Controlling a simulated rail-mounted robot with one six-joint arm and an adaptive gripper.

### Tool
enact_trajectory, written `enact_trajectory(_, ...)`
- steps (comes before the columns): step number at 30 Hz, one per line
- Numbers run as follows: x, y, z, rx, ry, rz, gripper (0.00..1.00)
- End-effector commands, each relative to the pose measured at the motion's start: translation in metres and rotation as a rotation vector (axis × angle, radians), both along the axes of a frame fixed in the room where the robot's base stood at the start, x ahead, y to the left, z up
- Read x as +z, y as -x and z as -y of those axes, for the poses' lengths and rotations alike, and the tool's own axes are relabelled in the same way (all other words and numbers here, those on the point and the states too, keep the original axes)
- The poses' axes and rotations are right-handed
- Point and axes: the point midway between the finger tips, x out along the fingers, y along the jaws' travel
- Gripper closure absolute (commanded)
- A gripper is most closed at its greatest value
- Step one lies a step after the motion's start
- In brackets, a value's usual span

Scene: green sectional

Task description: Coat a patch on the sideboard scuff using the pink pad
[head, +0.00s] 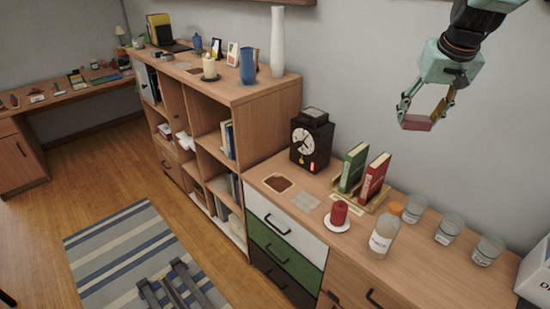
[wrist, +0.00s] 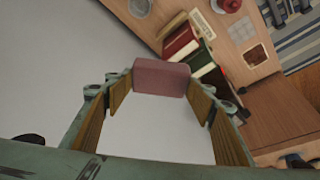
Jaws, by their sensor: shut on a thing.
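My gripper (head: 417,114) is shut on the pink pad (head: 416,123), high above the right end of the sideboard (head: 470,281), near the wall. In the wrist view the pink pad (wrist: 161,78) sits between the fingertips, clear of any surface. The sideboard top has a brown patch with a pale ragged edge (head: 278,184) near its left end and a flat grey patch (head: 307,201) beside it. I cannot tell for sure which is the scuff. The brown patch also shows in the wrist view (wrist: 256,54).
A black clock (head: 311,140), green book (head: 353,167), red book (head: 374,178), red candle (head: 339,213), orange-capped bottle (head: 384,234) and several glass jars (head: 449,229) stand on the sideboard. A taller bookcase (head: 262,101) adjoins its left end. The air around the gripper is clear.

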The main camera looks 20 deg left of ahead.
Motion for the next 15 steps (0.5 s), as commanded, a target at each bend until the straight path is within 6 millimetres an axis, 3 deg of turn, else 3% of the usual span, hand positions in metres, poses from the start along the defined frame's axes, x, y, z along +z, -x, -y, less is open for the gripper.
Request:
enact_trajectory(6,-0.041,-0.026,-0.064,0.086,0.004,-0.003,0.58)
enact_trajectory(15,-0.095,-0.048,-0.152,0.197,0.010,-0.004,0.58)
